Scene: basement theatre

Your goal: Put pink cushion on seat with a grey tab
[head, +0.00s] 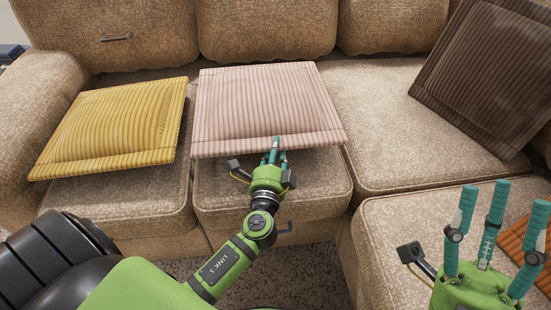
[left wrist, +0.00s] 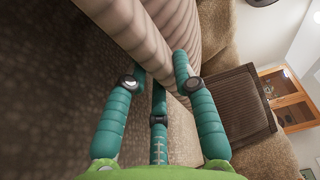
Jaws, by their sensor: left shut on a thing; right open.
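The pink ribbed cushion (head: 263,102) lies over the middle seat (head: 320,185) of the brown sofa in the head view. My left gripper (head: 275,152) is at its front edge and is shut on that edge. In the left wrist view the pink cushion (left wrist: 150,35) runs between the teal fingers (left wrist: 155,85).
A yellow cushion (head: 115,120) lies on the left seat. A dark brown cushion (head: 490,75) leans at the right, and an orange cushion (head: 540,240) shows partly behind my right gripper. A grey handle (head: 116,37) is on the left backrest. The seat right of the pink cushion (head: 385,140) has free room.

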